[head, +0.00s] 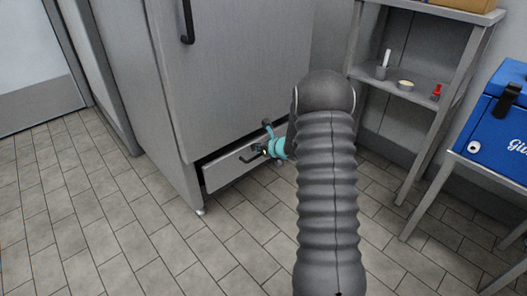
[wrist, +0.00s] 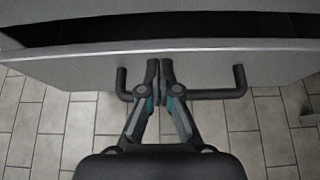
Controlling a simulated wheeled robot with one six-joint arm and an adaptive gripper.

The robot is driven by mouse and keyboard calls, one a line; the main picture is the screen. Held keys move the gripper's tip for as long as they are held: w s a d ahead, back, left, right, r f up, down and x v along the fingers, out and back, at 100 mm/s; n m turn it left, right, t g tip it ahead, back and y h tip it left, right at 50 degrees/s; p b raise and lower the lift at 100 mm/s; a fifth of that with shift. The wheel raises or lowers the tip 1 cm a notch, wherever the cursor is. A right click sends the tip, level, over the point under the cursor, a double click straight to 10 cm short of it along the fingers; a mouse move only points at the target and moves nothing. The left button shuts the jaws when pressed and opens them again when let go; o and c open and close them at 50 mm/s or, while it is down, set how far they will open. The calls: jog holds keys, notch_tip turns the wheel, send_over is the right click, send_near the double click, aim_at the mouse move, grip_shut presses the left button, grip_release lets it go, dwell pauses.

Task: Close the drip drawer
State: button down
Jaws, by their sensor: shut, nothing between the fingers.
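The drip drawer (head: 223,172) is a flat grey front low on the tall grey cabinet. It stands partly out, with a dark gap showing above it. In the wrist view the drawer front (wrist: 60,70) spans the picture, with a dark bar handle (wrist: 215,94) across its middle. My gripper (head: 264,149) is at the drawer front by the handle. In the wrist view my gripper (wrist: 159,68) is shut and empty, its fingertips at the drawer front between the handle's two ends. Whether the tips touch the front I cannot tell.
The cabinet (head: 230,80) rises above the drawer. A grey shelf unit (head: 425,80) with small items stands to the right, and a blue cooler (head: 495,130) rests on a stand at the far right. The tiled floor (head: 110,220) at front left is clear.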

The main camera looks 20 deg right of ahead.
aim_at(248, 143)
jog(key=shift+w+a, duration=0.15)
jog(key=shift+w, duration=0.35)
jog(key=w, duration=0.1)
jog(key=w+a, duration=0.1)
jog(key=w, duration=0.2)
jog(key=shift+a, duration=0.25)
jog(key=shift+w+r, duration=0.1)
jog(key=shift+w, duration=0.2)
jog(key=shift+a, duration=0.1)
jog(key=shift+s+b, duration=0.25)
jog(key=shift+b, duration=0.1)
jog(key=s+f+v, duration=0.1)
jog(key=f+v, duration=0.1)
jog(key=v, duration=1.1)
jog(key=shift+d, duration=0.3)
